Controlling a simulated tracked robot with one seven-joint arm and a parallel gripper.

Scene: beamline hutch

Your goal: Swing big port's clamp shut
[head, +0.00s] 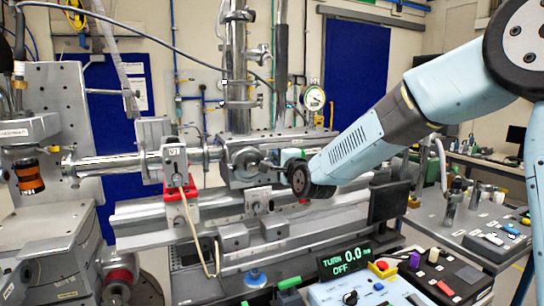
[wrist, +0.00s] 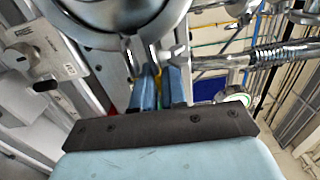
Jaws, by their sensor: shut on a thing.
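The big port (head: 246,163) is a round metal flange on the front of the block on the beam pipe in the head view. In the wrist view its metal rim (wrist: 120,38) fills the upper left. Its clamp (wrist: 176,45) shows as metal pieces at the rim's lower right side, just beyond my fingertips. My gripper (wrist: 160,78) has blue fingers close together, shut on part of the clamp. The exact grip is partly hidden by the fingers. In the head view my gripper (head: 279,163) reaches the port from the right, and its fingertips are too small to make out.
A red-based valve box (head: 176,163) stands left of the port. A braided hose (wrist: 270,55) runs right of my gripper in the wrist view. A dark monitor (head: 389,201) and a control box with a green display (head: 345,258) stand below my arm.

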